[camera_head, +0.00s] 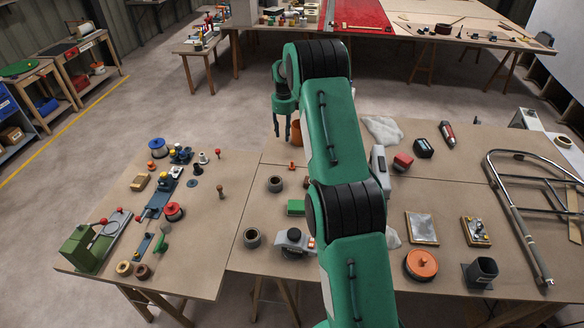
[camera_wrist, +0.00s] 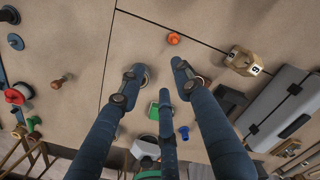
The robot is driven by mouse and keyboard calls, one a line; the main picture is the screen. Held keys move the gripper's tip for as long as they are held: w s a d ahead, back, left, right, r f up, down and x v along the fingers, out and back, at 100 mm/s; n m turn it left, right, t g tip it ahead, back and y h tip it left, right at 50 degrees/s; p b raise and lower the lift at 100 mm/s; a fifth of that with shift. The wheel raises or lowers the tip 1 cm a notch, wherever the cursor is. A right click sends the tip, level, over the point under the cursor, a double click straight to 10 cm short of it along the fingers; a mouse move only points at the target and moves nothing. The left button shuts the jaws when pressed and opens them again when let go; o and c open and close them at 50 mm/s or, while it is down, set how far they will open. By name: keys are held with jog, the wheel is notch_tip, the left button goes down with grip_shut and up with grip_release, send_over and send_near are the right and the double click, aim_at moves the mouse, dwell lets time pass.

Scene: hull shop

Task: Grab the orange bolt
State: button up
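A small orange piece, which looks like the orange bolt (camera_head: 291,167), stands on the workbench near the seam between two tabletops. In the wrist view the orange bolt (camera_wrist: 173,38) shows from above, at the upper middle, beyond my fingertips. My gripper (camera_head: 282,135) hangs with its fingers pointing down, above and behind the bolt in the head view. In the wrist view my gripper (camera_wrist: 158,85) has its dark blue fingers spread apart with nothing between them. It is clear of the bolt.
A grey ring (camera_head: 275,184) and a green block (camera_head: 296,207) stand near the bolt. An orange cup-like thing (camera_head: 296,132) is partly hidden by my arm. A large orange disc (camera_head: 421,264) lies at right. Bare tabletop (camera_head: 245,205) lies left of the ring.

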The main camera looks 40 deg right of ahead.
aim_at(292, 162)
jog(key=d+f+m, duration=0.2)
jog(key=d+f, duration=0.2)
jog(key=f, duration=0.3)
jog(key=shift+w+m, duration=0.15)
jog(key=shift+m, duration=0.15)
jog(key=shift+f, duration=0.1)
notch_tip(292, 162, down, 8)
jog(key=shift+d+f, duration=0.1)
jog(key=shift+f, duration=0.1)
dwell(0.3)
jog(key=shift+s+f+b, duration=0.2)
jog(key=shift+f+b, duration=0.25)
jog(key=shift+f, duration=2.2)
jog(key=c, duration=0.8)
